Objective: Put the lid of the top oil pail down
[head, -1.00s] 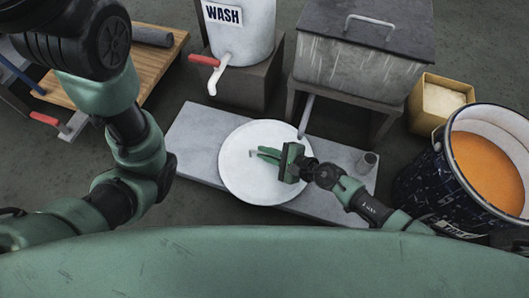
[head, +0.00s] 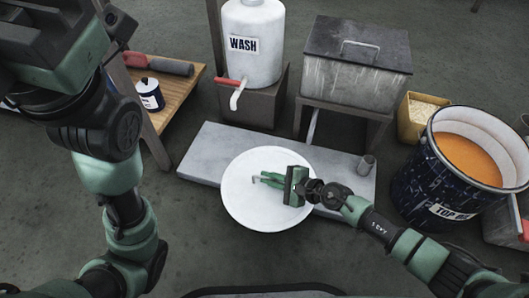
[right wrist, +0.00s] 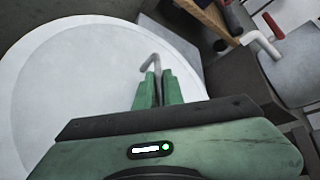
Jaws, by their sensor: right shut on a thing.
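The lid (head: 245,205) is a large round white disc with a small bent grey handle (head: 257,177). My right gripper (head: 268,180) is shut on the handle, with the arm coming in from the right. In the right wrist view the lid (right wrist: 60,90) fills the left side, and the handle (right wrist: 152,62) rises between the green fingertips (right wrist: 158,85). The lid looks flat and overlaps the front of the grey slab; I cannot tell if it touches anything. The top oil pail (head: 410,180), dark with orange contents, stands open at the right.
Behind are the WASH tank (head: 262,65) and a lidded metal box (head: 350,75). A yellow container (head: 412,125) is near the pail. The front floor is bare.

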